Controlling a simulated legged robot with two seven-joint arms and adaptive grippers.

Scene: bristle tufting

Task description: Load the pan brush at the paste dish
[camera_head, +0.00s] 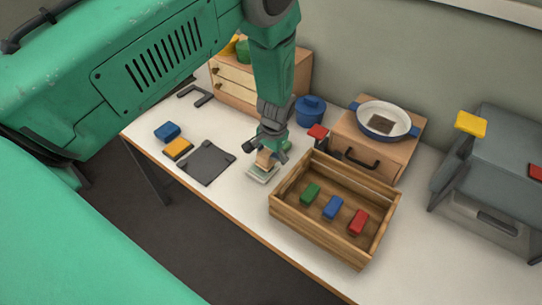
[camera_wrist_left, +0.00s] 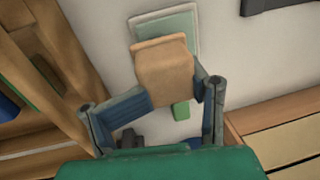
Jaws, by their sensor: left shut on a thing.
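My left gripper (camera_head: 268,150) is shut on a tan block-shaped brush (camera_head: 265,159). In the left wrist view the gripper (camera_wrist_left: 177,92) has a finger on each side of the tan brush (camera_wrist_left: 163,72). The brush is over a small pale dish (camera_head: 262,174), which looks like the paste dish. In the wrist view the dish (camera_wrist_left: 168,22) shows a pale green inside and a light rim, partly hidden behind the brush. I cannot tell whether the brush touches it. A blue-handled pan (camera_head: 383,121) with a brown patch inside stands on a wooden box at right. My right gripper is not in view.
A wooden crate (camera_head: 318,239) with green, blue and red blocks stands just right of the dish. A dark mat (camera_head: 207,163) lies at left. A blue pot (camera_head: 309,111) and wooden drawers (camera_head: 236,88) stand behind. A grey machine (camera_head: 490,150) is at far right.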

